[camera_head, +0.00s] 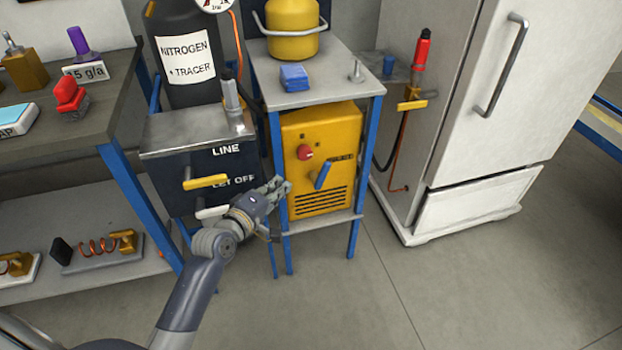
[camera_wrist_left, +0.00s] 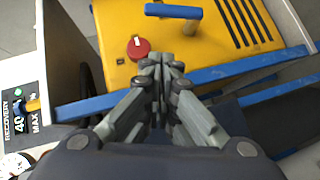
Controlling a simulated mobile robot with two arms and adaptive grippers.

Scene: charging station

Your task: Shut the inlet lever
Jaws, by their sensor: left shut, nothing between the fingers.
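My left gripper (camera_head: 280,188) is shut and empty, near the left front leg of the metal stand. In the left wrist view its closed fingertips (camera_wrist_left: 162,60) point toward the yellow machine (camera_wrist_left: 110,25), close to its red knob (camera_wrist_left: 137,48). The machine (camera_head: 320,195) sits on the stand's lower shelf. On its front are the red knob (camera_head: 305,152) and a blue lever (camera_head: 323,175), which stands tilted in the head view. The lever (camera_wrist_left: 173,11) also shows in the left wrist view, apart from the fingers. I cannot read which lever is labelled inlet.
A dark box left of the stand carries a yellow lever (camera_head: 205,181) and a pale lever (camera_head: 212,212). A white fridge (camera_head: 490,110) stands at right. The floor in front (camera_head: 400,290) is clear.

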